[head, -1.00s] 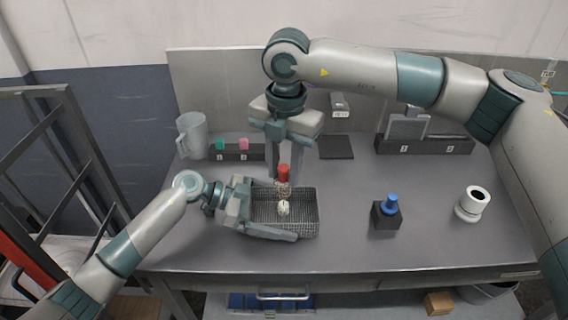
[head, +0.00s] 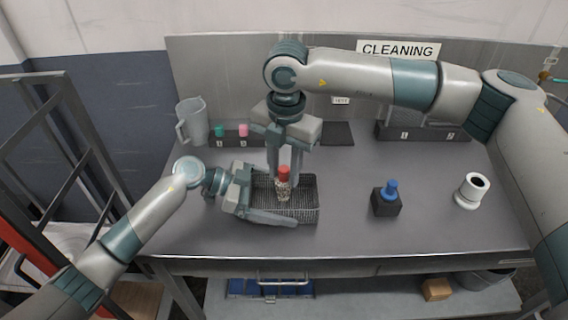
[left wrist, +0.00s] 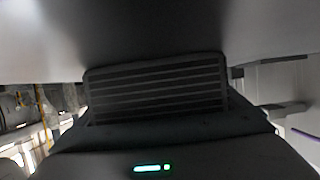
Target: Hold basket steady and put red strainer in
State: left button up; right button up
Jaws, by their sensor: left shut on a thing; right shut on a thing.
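The wire-mesh basket (head: 300,213) stands on the table left of centre. My left gripper (head: 285,214) is shut on the basket at its left end, with one finger along the front wall. The red strainer (head: 283,170) has a red top and a pale mesh-like lower part. My right gripper (head: 284,168) points down over the basket and is shut on the strainer. The strainer is upright, and its lower part shows within the basket's outline. I cannot tell whether it touches the basket floor.
A blue-topped piece in a black block (head: 386,204) and a white cup-like cylinder (head: 472,191) stand to the right. A clear pitcher (head: 192,121) and a rack with green and pink pieces (head: 230,139) stand at the back left. The table between basket and black block is clear.

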jog(key=shift+f, duration=0.3)
dwell(0.4)
jog(key=o, duration=1.2)
jog(key=shift+r, duration=0.1)
notch_tip(320, 180, up, 12)
jog(key=shift+d+f, duration=0.1)
jog(key=shift+d, duration=0.05)
dwell(0.3)
pick_arm(q)
jog(key=o, duration=0.8)
jog(key=shift+a, duration=0.15)
